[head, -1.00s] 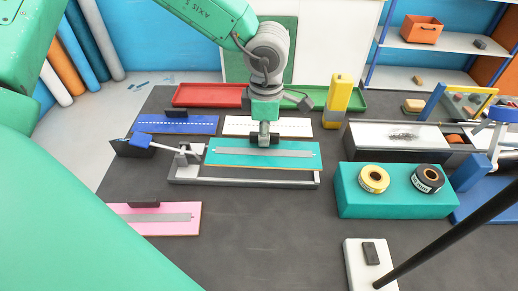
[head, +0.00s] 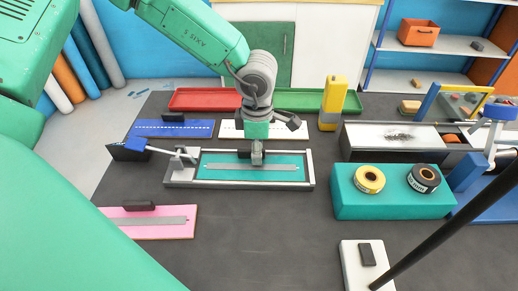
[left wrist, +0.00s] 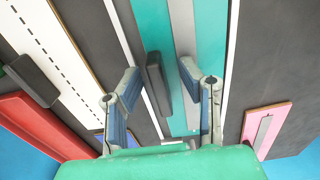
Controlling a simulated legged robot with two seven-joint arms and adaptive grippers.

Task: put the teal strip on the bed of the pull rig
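The teal strip (head: 225,175), with a grey band along it and a black grip block, lies flat inside the frame of the pull rig (head: 180,184). The strip also shows in the left wrist view (left wrist: 207,30), with its black block (left wrist: 157,84) between my fingers. My left gripper (head: 257,160) is over the strip's back edge at the block. In the left wrist view its two fingers (left wrist: 160,78) are spread, with gaps on both sides of the block. My right gripper is not in view.
White (head: 235,133) and blue (head: 150,128) strips lie behind the rig; a pink strip (head: 175,232) lies in front. Red (head: 205,99) and green trays stand at the back. A teal block (head: 390,207) with two tape rolls stands right. The front middle is clear.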

